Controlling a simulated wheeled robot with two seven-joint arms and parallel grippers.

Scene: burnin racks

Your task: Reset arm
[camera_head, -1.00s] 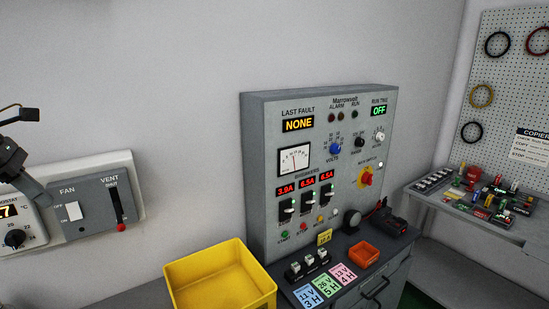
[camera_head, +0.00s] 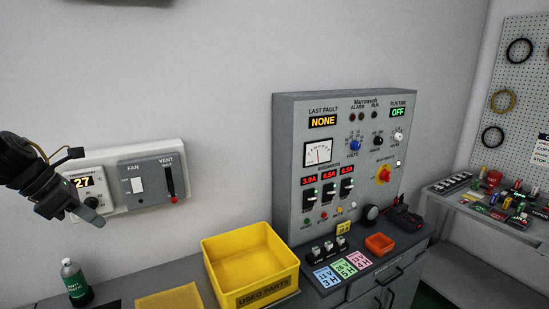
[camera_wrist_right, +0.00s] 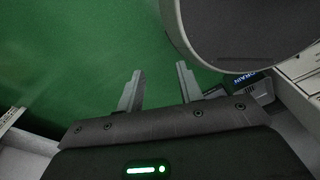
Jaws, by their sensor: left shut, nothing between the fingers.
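My left gripper (camera_head: 95,212) is at the left of the head view, in front of the thermostat on the wall panel. Its fingers are shut with nothing between them, and it partly covers the thermostat dial. The thermostat display (camera_head: 83,182) reads 27. My right gripper (camera_wrist_right: 158,88) shows only in the right wrist view. Its two fingers stand apart with green floor between them, and it holds nothing.
A grey control panel (camera_head: 285,150) stands at the centre right. A yellow used parts bin (camera_head: 265,294), a yellow mat (camera_head: 170,299) and a dark green bottle (camera_head: 75,282) are on the bench. A small orange tray (camera_head: 379,243) lies before the panel. A pegboard (camera_head: 525,90) hangs at the right.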

